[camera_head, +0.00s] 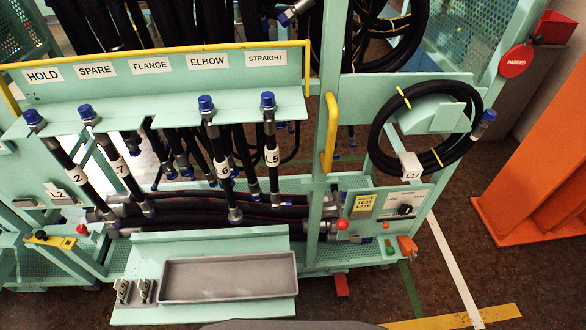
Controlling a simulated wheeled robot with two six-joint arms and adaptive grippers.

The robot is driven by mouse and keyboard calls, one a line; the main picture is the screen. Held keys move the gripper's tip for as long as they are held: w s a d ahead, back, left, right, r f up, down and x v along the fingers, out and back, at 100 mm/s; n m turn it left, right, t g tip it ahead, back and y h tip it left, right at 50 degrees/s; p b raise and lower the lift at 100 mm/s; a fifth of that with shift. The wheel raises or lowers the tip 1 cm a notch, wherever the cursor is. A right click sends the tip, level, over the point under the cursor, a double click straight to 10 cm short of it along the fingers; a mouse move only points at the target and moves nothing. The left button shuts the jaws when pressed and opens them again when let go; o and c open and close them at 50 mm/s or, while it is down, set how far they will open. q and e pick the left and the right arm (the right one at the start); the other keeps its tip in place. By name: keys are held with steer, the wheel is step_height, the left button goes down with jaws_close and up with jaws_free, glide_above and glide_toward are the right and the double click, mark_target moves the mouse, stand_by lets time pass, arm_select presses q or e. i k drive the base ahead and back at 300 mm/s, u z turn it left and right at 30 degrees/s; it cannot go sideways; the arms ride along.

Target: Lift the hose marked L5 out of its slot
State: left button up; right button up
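The hose marked L5 (273,176) hangs upright in the slot under the STRAIGHT label, at the right end of the green rack ledge (160,112). Its blue cap (268,100) and metal fitting stick up at the ledge. Its white tag (271,157) faces me, and its lower end hangs near the dark hoses below. Neither of my grippers is in view.
Other blue-capped hoses hang left of it: one under ELBOW (222,170), two further left (122,167). A yellow upright handle (330,135) stands close on its right. A coiled hose tagged L17 (411,165) hangs further right. An empty grey tray (228,278) sits below.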

mark_target(271, 148)
steer(key=z, duration=2.4)
steer(key=i, duration=2.4)
steer(key=u, duration=3.4)
steer(key=i, duration=0.5)
steer(key=u, duration=0.1)
